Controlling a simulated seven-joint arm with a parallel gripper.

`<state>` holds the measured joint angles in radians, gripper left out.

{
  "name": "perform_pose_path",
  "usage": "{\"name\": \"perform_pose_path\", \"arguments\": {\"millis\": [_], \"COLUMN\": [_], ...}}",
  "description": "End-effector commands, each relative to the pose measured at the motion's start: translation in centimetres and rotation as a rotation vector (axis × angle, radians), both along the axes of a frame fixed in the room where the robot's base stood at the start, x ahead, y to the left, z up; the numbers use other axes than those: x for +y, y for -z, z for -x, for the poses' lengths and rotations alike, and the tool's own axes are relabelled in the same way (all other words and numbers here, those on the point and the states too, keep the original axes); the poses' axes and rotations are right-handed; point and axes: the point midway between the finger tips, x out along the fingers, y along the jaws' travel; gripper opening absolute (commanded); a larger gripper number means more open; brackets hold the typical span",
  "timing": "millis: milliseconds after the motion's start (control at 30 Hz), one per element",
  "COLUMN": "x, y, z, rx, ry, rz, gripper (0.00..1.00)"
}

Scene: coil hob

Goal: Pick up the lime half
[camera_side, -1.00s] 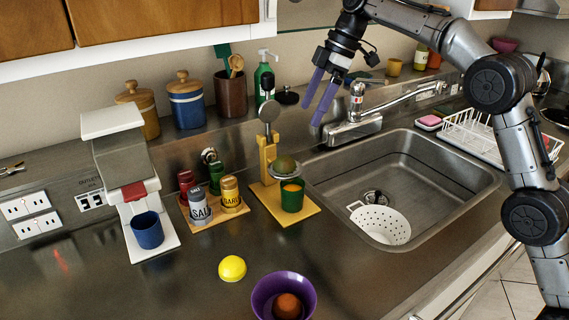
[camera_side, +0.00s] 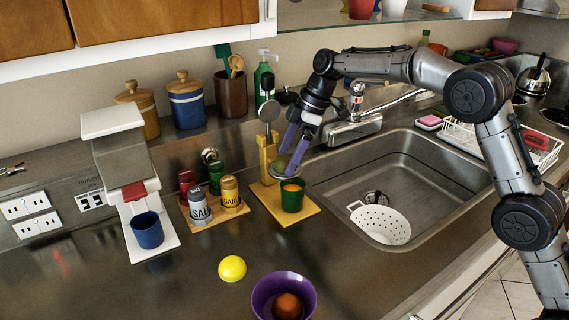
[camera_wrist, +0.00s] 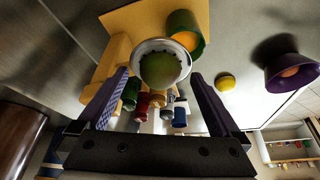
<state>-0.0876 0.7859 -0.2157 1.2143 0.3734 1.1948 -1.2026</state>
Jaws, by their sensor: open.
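The lime half (camera_wrist: 160,70), dull green and domed, sits in the metal cup (camera_wrist: 192,56) of the juicer press on a yellow board. In the side view it is mostly hidden by my fingers, with a bit of green lime (camera_side: 281,163) showing. My gripper (camera_side: 290,160) has its purple fingers open and pointing down at the lime. In the wrist view the fingers of my gripper (camera_wrist: 158,76) stand on either side of the lime, with gaps, not closed on it.
A green cup (camera_side: 292,202) with orange contents stands under the press cup. The press post and lever (camera_side: 268,110) rise just behind. Spice jars (camera_side: 230,194) stand left, the sink (camera_side: 445,155) lies right. A lemon (camera_side: 232,268) and purple bowl (camera_side: 258,300) are in front.

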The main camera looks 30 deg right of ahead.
Motion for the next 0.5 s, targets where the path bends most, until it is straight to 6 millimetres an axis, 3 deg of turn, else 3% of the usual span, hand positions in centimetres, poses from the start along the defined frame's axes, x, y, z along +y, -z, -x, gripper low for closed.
{"name": "perform_pose_path", "arguments": {"millis": [300,500], "x": [0.25,0.23], "y": [0.54,0.52], "z": [-0.09,-0.09], "rx": [-0.001,-0.001], "ry": [0.0,0.0], "rz": [-0.001,-0.001], "gripper": [1.0,0.64]}}
